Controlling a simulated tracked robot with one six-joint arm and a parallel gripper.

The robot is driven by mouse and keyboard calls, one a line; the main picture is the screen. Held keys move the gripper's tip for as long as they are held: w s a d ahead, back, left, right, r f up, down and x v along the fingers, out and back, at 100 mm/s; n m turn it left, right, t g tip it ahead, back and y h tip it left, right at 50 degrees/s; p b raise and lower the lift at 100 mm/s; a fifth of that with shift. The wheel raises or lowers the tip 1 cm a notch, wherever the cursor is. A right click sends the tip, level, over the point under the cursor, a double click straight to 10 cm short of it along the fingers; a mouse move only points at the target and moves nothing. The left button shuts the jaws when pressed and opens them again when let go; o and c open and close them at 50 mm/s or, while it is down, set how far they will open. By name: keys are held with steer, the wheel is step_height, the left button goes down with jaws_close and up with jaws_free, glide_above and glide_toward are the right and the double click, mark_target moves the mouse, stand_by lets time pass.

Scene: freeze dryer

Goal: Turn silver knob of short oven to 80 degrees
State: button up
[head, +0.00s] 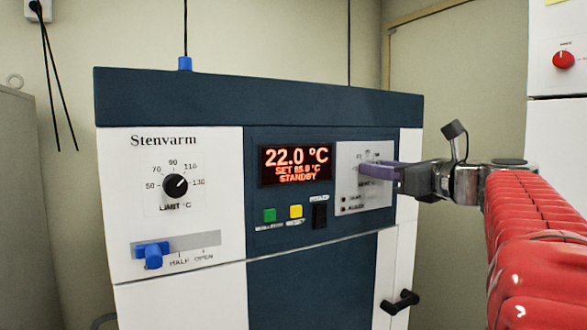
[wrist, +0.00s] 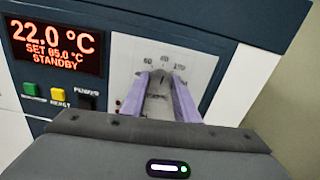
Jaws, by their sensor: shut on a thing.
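The short oven (head: 185,245) is white and dark blue, labelled Stenvarm. Its silver knob (wrist: 160,84) sits on a white dial panel (head: 347,160) right of the display. My gripper (head: 368,170) reaches it from the right, and its purple fingers close on the knob's two sides in the wrist view (wrist: 162,86). The knob's dark pointer mark is near the top, around the middle scale label, which looks like 80; its exact angle is hard to read. The display (head: 295,164) reads 22.0 °C and STANDBY; the set value is blurred, perhaps 85.0 °C. The head view mostly hides the knob.
A black LIMIT knob (head: 175,186) and a blue lever (head: 153,254) are on the left. Green (head: 270,215) and yellow (head: 296,211) buttons and a black power switch (head: 320,215) lie below the display. A black door handle (head: 400,302) is below right.

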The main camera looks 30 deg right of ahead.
steer(key=shift+n, duration=0.7)
steer(key=o, duration=1.1)
steer(key=shift+c, duration=0.2)
steer(key=shift+s, duration=0.15)
steer(key=s, duration=1.3)
steer(key=shift+s+d, duration=0.15)
steer(key=shift+s, duration=0.1)
